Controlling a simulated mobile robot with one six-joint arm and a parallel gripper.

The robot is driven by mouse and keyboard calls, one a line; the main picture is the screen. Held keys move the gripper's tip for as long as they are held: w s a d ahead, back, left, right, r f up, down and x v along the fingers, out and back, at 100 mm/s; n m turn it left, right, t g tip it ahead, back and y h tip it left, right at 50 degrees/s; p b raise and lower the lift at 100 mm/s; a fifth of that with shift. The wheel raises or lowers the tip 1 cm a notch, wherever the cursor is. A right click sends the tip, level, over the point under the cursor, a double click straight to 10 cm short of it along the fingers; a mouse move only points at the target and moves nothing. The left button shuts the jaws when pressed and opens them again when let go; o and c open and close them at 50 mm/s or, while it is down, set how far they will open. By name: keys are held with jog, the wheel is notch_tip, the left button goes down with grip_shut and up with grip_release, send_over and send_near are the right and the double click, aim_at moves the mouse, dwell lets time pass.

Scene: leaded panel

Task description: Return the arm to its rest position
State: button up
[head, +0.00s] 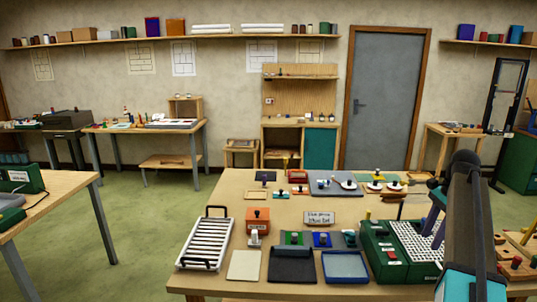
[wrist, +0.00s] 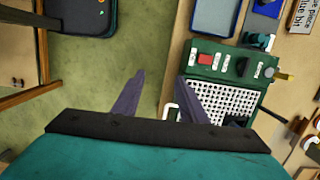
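My gripper (wrist: 160,78) shows in the wrist view with its two purple fingers apart and nothing between them. Green floor and the table's edge show beyond the fingertips. In the head view, my arm (head: 468,215) rises at the right, bent at a dark joint, and my gripper (head: 434,218) hangs by the green machine with the white grid top (head: 405,245). That machine also shows in the wrist view (wrist: 222,98), beside and beyond the right finger. I cannot tell the exact gap between finger and machine.
The work table (head: 215,281) holds a white slatted rack (head: 205,243), an orange box (head: 258,219), a black tray (head: 292,266), a blue-rimmed tray (head: 345,267) and small tools. A second table (head: 62,190) stands at the left. Green floor (head: 150,230) lies clear between them.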

jog(key=s+a+f+n+g+b, duration=0.1)
jog(key=s+a+f+n+b, duration=0.15)
jog(key=a+f, duration=0.8)
jog(key=s+a+f+n+g+b, duration=0.1)
jog(key=s+a+f+n, duration=0.2)
jog(key=f, duration=1.5)
jog(key=s+a+f+n+g+b, duration=0.1)
jog(key=s+a+f+n+b, duration=0.15)
jog(key=a+f, duration=0.75)
jog(key=s+a+f+n+g+b, duration=0.1)
jog(key=s+a+f+n, duration=0.2)
jog(key=s+f, duration=0.7)
jog(key=s+a+f+n+g+h+b, duration=0.1)
jog(key=s+a+f+n, duration=0.3)
jog(key=s+f, duration=0.6)
jog(key=s+a+f+n+b, duration=0.3)
jog(key=s+f, duration=0.7)
jog(key=f, duration=0.1)
jog(key=shift+s+a+n+g+h, duration=0.25)
jog(key=shift+s+n+g+h, duration=0.05)
jog(key=shift+g+h, duration=0.1)
jog(key=shift+r, duration=0.1)
